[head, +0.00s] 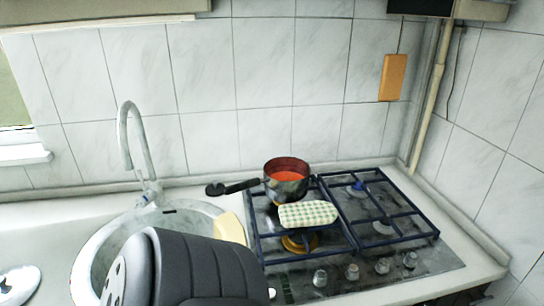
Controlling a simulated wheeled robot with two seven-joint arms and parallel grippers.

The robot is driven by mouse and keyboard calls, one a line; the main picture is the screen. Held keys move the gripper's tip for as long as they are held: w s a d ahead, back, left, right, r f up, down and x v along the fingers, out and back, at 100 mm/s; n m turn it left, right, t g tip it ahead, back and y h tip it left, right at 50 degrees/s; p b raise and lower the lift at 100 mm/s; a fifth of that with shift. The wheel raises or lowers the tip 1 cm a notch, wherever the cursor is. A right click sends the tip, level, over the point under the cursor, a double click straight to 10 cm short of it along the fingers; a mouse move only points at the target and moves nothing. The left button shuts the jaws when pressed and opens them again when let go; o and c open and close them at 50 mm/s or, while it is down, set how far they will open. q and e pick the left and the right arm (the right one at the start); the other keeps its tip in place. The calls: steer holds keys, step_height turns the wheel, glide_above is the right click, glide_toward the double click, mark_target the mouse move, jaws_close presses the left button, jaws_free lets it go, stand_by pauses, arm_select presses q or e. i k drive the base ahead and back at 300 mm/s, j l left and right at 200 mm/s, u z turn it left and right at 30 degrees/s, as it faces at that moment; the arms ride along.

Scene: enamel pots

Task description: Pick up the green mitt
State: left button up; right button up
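The green mitt (308,214) is a pale green and white checked pad. It lies on the left grate of the stove, at the front of the pot and close to it; I cannot tell whether they touch. The pot (287,188) is dark with a red inside, and its black handle points left. Neither of my grippers shows in the head view.
The stove (420,262) has dark grates and several front knobs. The sink (95,250) with a tall curved faucet (128,135) is at left. A yellowish block (230,228) lies at the sink's right edge. An orange board (392,78) hangs on the tiled wall. The right grate holds nothing.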

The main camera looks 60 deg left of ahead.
mark_target(313, 213)
steer(key=l+u, duration=0.1)
steer(key=u, duration=0.3)
steer(key=i+l+u, duration=0.1)
steer(key=u, duration=0.3)
steer(key=l+u, duration=0.1)
steer(key=u, duration=0.3)
steer(key=l+u, duration=0.1)
steer(key=u, duration=0.3)
steer(key=l+u, duration=0.1)
steer(key=u, duration=0.3)
